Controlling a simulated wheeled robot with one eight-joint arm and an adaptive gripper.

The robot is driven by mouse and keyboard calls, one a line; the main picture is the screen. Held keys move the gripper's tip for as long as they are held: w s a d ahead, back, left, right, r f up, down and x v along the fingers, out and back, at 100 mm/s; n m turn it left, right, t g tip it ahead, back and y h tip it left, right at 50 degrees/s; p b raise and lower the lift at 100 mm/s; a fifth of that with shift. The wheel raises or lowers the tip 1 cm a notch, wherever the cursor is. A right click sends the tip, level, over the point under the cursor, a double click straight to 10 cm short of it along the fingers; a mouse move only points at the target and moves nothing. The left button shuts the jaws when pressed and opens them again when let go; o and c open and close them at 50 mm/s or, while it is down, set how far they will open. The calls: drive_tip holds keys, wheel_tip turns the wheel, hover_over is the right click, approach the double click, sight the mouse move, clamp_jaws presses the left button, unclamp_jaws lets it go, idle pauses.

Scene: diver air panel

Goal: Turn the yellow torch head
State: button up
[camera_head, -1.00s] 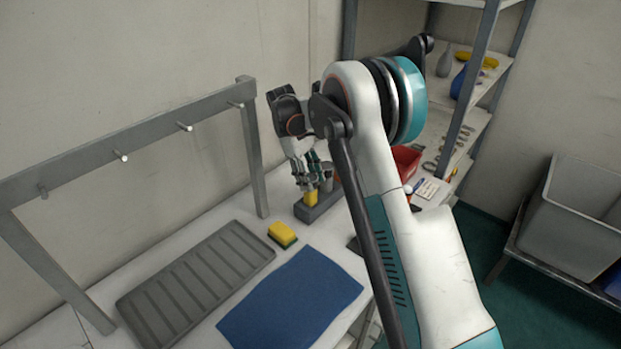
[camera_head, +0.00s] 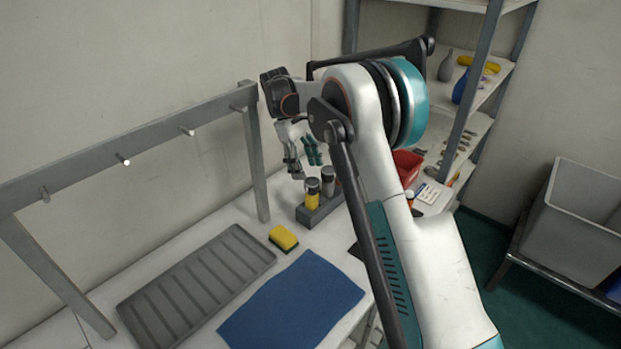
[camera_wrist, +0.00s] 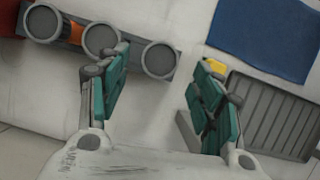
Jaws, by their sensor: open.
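The yellow torch (camera_head: 312,199) stands upright at the left end of a grey holder (camera_head: 318,213) on the bench, its dark grey head (camera_head: 312,185) on top. My gripper (camera_head: 303,166) is open and empty above and slightly left of it, not touching it. The wrist view looks down on three round grey torch heads in a row. The one nearest the sponge (camera_wrist: 160,60) appears to be the yellow torch's head, between the two spread teal fingers in the picture; its yellow body is hidden there.
A grey torch (camera_head: 328,180) stands beside the yellow one, and an orange one partly shows in the wrist view (camera_wrist: 76,33). A red bin (camera_head: 406,166) is behind my arm. A yellow sponge (camera_head: 284,238), blue cloth (camera_head: 292,303) and ribbed grey tray (camera_head: 197,280) lie nearer.

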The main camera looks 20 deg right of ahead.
sight(313, 181)
drive_tip(key=v, duration=0.6)
idle(1.2)
drive_tip(key=s+d+r+m+t+y, duration=0.1)
drive_tip(key=s+d+m+t+y, duration=0.1)
drive_tip(key=m, duration=0.8)
drive_tip(key=s+d+r+m+t+y, duration=0.1)
drive_tip(key=s+m+t, duration=0.1)
drive_tip(key=m, duration=0.9)
drive_tip(key=f+b, duration=0.2)
drive_tip(key=f, duration=0.4)
drive_tip(key=f+b, duration=0.2)
drive_tip(key=f, duration=0.5)
drive_tip(key=shift+w+d+f, duration=0.1)
drive_tip(key=shift+w+f, duration=0.15)
drive_tip(key=c, duration=1.1)
